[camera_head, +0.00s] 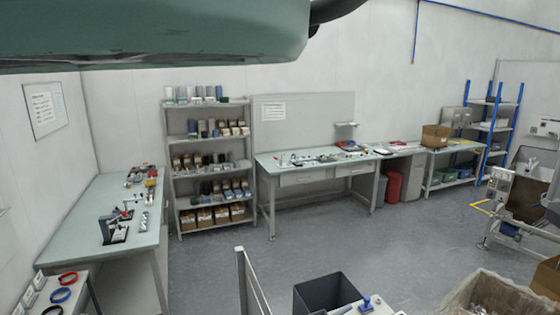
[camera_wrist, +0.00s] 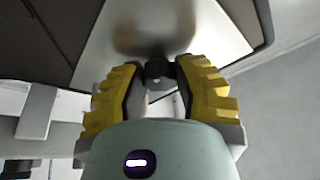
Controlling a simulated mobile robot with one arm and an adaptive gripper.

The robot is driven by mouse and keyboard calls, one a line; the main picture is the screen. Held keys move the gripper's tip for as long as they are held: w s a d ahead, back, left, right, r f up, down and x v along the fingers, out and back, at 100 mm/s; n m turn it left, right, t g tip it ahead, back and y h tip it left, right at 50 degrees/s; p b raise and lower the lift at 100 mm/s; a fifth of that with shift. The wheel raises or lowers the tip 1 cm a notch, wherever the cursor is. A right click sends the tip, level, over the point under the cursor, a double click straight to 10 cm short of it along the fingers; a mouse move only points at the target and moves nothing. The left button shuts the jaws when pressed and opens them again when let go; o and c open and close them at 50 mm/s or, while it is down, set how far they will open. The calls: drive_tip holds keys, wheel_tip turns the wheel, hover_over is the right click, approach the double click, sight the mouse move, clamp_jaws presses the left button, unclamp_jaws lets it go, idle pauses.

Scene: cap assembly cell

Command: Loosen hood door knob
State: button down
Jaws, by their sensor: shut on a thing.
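In the wrist view, my gripper (camera_wrist: 160,82) has its two yellow-ribbed fingers closed around a small dark knob (camera_wrist: 158,71). The knob sits in front of a pale, shiny panel (camera_wrist: 215,35) with a dark edge, which looks like the hood door. A blurred brownish reflection shows on the panel above the knob. The lower part of the knob between the fingers is partly hidden. In the head view I see neither my gripper nor the knob.
In the head view, a left workbench (camera_head: 88,218), a shelf rack (camera_head: 207,140) and a back workbench (camera_head: 285,163) stand along the walls. A dark bin (camera_head: 322,292) and a large box (camera_head: 495,300) are in front. The middle floor is clear.

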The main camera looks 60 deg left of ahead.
drive_tip(key=c, duration=0.6)
unclamp_jaws()
drive_tip(key=v, duration=1.2)
